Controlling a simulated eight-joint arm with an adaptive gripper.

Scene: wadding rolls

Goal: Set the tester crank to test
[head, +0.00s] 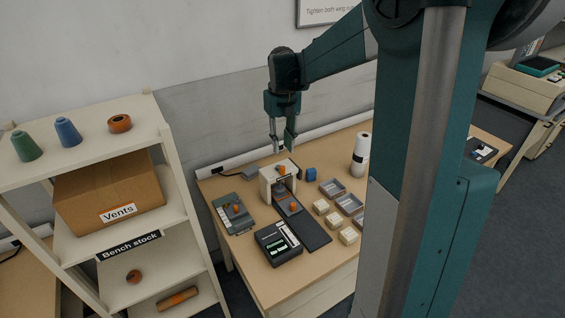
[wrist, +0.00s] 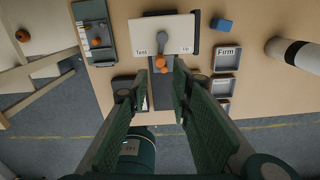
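The tester (head: 268,183) is a pale box-shaped frame on the bench. In the head view the knob (head: 281,170) shows at the top. My gripper (head: 282,149) is open and empty above the tester. Its fingers (wrist: 160,77) stand apart on either side of the knob in the wrist view, with no visible contact.
Left of the tester lies a grey device (head: 235,212) with an orange part. In front are a dark meter (head: 278,245) and dark mat (head: 305,229). Right are a blue block (head: 311,174), grey trays (head: 332,188), cream blocks (head: 320,207) and a white roll (head: 361,152).

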